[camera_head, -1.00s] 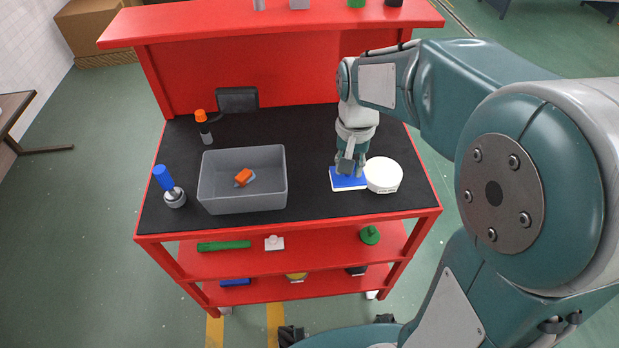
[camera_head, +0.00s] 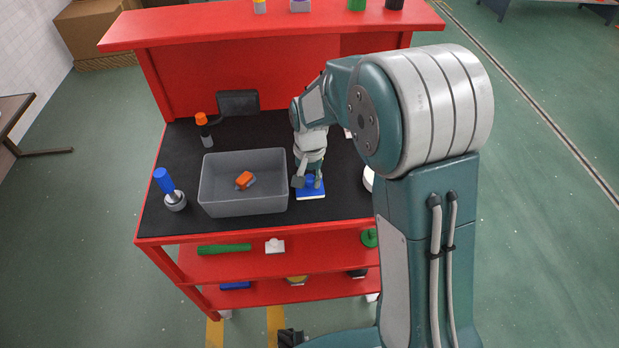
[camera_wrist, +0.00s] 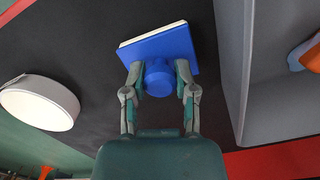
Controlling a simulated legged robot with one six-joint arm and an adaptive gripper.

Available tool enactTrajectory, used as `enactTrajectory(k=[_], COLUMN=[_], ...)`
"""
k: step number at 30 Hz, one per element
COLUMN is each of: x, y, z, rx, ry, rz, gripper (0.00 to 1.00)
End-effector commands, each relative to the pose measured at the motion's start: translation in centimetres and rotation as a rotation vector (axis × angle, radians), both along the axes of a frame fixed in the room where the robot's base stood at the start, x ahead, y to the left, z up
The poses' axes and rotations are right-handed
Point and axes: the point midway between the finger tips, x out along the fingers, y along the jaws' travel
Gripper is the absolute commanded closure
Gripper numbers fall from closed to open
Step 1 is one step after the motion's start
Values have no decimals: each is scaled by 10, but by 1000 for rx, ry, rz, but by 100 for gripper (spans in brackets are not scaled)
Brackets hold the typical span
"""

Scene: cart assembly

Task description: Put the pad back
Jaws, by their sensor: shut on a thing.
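The pad (camera_head: 311,194) is a blue square block with a white underside and a round blue knob on top. It is just right of the grey bin on the cart's black top. In the wrist view the pad (camera_wrist: 168,42) is in front of my gripper (camera_wrist: 160,82), whose fingers are closed on either side of the knob. In the head view my gripper (camera_head: 308,181) points down over the pad and hides part of it. I cannot tell whether the pad touches the mat or hangs slightly above it.
The grey bin (camera_head: 243,207) holds an orange-and-grey piece (camera_head: 244,180). A white round tin (camera_wrist: 42,104) is on the pad's other side, mostly hidden by my arm in the head view. A blue-handled tool (camera_head: 170,190) and an orange-capped bottle (camera_head: 203,128) stand left. Shelves below hold several items.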

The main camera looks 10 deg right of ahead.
Motion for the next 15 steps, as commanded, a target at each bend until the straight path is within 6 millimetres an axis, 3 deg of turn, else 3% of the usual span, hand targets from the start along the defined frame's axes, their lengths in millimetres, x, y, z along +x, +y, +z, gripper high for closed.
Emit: enactTrajectory(k=[6,7,9,15], x=[0,0,0,0], y=[0,-1,-2,-1], z=[0,0,0,0], rx=[1,2,2,2], ry=[-1,-2,-2,-2], rz=[0,0,-1,-1], gripper=[100,59,29,29])
